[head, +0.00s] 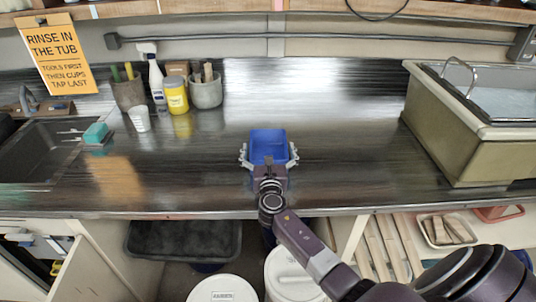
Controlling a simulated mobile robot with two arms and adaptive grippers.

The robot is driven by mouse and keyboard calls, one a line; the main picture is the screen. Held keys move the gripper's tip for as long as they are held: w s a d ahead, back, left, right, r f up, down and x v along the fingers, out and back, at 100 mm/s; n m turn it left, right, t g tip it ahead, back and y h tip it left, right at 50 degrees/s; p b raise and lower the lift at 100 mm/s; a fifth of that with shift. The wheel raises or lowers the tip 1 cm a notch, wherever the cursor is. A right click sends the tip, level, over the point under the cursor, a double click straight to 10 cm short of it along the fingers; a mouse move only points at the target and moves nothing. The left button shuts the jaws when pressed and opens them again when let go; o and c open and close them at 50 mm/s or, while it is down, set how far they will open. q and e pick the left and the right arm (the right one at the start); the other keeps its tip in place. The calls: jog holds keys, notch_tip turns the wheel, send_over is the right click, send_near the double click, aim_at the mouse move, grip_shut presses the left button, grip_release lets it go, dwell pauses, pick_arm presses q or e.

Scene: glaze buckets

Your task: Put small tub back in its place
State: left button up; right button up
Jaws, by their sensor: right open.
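A small blue tub (268,143) stands upright on the dark, shiny counter (330,130), near its middle. My right gripper (268,157) is at the near side of the tub. Its fingers are spread wide, one at the left and one at the right of the tub. I cannot tell whether they touch its walls. The gripper hides the tub's lower near side. My left gripper is not in view.
A sink (40,150) is at the left and a large beige basin (470,125) at the right. Cups, a spray bottle (157,80) and a yellow jar (176,95) stand at the back left. White lidded buckets (222,290) and a black tray (183,240) are below the counter.

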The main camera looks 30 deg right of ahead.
jog(key=c, duration=0.4)
jog(key=shift+r, duration=0.1)
jog(key=c, duration=0.8)
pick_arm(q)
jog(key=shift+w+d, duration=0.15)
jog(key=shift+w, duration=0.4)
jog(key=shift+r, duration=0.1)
pick_arm(e)
jog(key=shift+r, duration=0.1)
